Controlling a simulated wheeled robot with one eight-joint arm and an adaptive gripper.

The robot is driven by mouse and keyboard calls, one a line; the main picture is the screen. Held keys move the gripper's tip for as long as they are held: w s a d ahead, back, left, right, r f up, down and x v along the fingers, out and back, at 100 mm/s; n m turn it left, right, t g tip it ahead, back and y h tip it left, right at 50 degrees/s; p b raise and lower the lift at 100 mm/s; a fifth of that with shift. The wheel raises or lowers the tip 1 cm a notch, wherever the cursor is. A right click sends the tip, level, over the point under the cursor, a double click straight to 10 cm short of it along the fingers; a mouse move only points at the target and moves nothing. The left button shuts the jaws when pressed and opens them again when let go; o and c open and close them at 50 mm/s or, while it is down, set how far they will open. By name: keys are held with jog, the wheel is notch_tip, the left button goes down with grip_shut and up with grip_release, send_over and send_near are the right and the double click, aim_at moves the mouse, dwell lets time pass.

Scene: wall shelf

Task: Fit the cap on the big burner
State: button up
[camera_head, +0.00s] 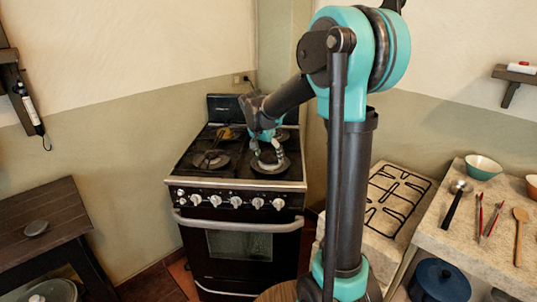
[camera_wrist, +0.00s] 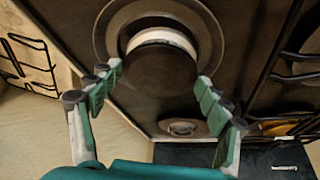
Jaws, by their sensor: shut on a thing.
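The stove (camera_head: 240,185) stands against the back corner. The big burner (camera_head: 270,168) is at its front right, and it shows in the wrist view (camera_wrist: 112,30) as a wide dark ring around a pale collar (camera_wrist: 162,37). My gripper (camera_head: 268,157) is over this burner, pointing down. In the wrist view my gripper's fingers (camera_wrist: 160,74) are spread wide around a dark round cap (camera_wrist: 160,72) and shut on its sides. The cap overlaps the near part of the burner's collar and looks off-centre from it. I cannot tell whether it touches the burner.
A smaller bare burner (camera_wrist: 182,127) lies behind on the stove. The left burners (camera_head: 211,160) have black grates. A loose grate (camera_head: 398,195) lies on the right counter, beside utensils and bowls (camera_head: 482,167). A dark disc (camera_head: 36,228) lies on the wooden table at left.

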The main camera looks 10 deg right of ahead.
jog(key=o, duration=1.3)
jog(key=shift+r, duration=3.5)
